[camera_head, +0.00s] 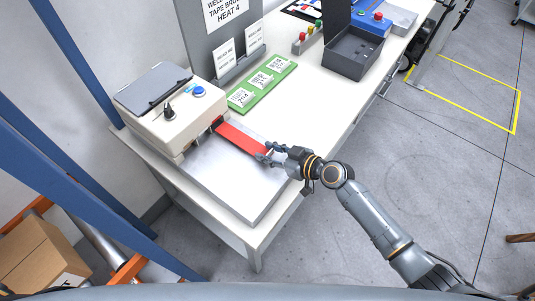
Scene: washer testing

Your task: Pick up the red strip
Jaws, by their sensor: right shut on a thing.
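The red strip (240,137) lies along the top of the light metal plate (230,188) on the white table. Its far left end is by the beige testing machine (164,104), where a darker red piece shows at the machine's side. My right gripper (265,157) is at the strip's near right end and is shut on it. The fingers hide that end of the strip. I cannot tell whether the strip is lifted off the plate. My left gripper is not in view.
The machine has a blue button (199,91) and a black knob (169,112). A green board (262,86) with white labels lies behind the plate. A grey open box (352,55) and a button stand (308,40) are farther back. Blue posts rise at left.

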